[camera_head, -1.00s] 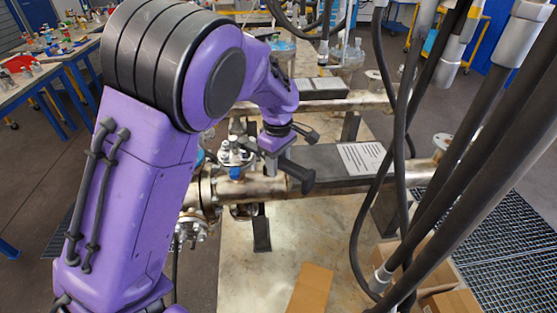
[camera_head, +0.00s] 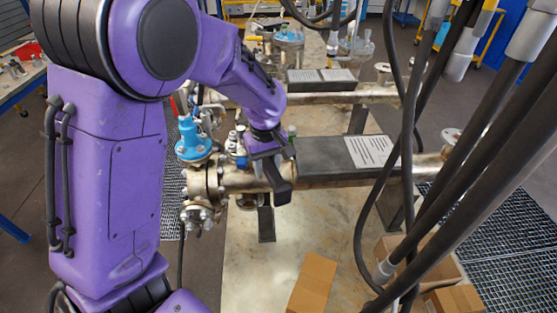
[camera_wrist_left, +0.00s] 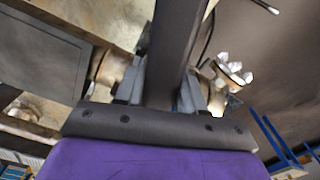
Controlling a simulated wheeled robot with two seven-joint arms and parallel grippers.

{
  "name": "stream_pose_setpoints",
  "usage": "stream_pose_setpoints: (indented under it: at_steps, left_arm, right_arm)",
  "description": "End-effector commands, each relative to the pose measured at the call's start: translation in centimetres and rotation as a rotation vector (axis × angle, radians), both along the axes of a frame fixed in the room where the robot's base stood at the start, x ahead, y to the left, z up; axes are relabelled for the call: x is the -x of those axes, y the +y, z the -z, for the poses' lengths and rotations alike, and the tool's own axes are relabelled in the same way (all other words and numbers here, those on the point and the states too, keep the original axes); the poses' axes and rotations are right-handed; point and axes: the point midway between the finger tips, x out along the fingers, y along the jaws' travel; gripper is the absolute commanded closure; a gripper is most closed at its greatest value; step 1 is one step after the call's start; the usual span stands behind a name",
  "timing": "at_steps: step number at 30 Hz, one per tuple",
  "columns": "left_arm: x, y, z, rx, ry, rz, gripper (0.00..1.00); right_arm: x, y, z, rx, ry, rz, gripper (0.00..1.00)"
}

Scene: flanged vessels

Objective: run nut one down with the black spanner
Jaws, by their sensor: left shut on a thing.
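My left gripper (camera_head: 268,158) is shut on the black spanner (camera_head: 279,186), just above the metal pipe. In the left wrist view the fingers (camera_wrist_left: 167,85) clamp the spanner's dark bar (camera_wrist_left: 172,45), which runs up out of the picture. A small flange with studs and nuts (camera_head: 234,146) stands on the pipe, just left of the gripper and partly behind it. I cannot tell which nut is nut one, or whether the spanner touches a nut. The left wrist view shows a flange with pale bolt heads (camera_wrist_left: 235,71). My right gripper is not in view.
A blue valve (camera_head: 192,140) stands at the pipe's left end, above a bolted flange (camera_head: 198,214). A dark box with a white label (camera_head: 345,153) lies along the pipe to the right. Black hoses (camera_head: 398,150) hang at the right. Cardboard (camera_head: 313,282) lies on the bench.

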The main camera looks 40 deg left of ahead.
Motion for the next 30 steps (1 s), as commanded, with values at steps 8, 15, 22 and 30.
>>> stream_pose_setpoints:
  at_steps: [8, 15, 22, 30]
  left_arm:
    - [2.9, 2.4, -0.1, 0.002, -0.003, 0.293, 0.98]
    - [4.6, 4.7, -0.1, 0.0, -0.003, 0.529, 0.98]
    - [4.4, 4.7, -2.2, -0.004, -0.005, 0.524, 0.98]
    - [4.5, 4.7, -5.0, -0.004, -0.002, 0.521, 0.98]
  right_arm:
    - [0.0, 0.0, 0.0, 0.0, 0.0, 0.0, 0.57]
    - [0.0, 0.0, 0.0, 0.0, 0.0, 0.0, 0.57]
    - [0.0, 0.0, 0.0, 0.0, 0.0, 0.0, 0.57]
    - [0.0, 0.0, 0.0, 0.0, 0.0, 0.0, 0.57]
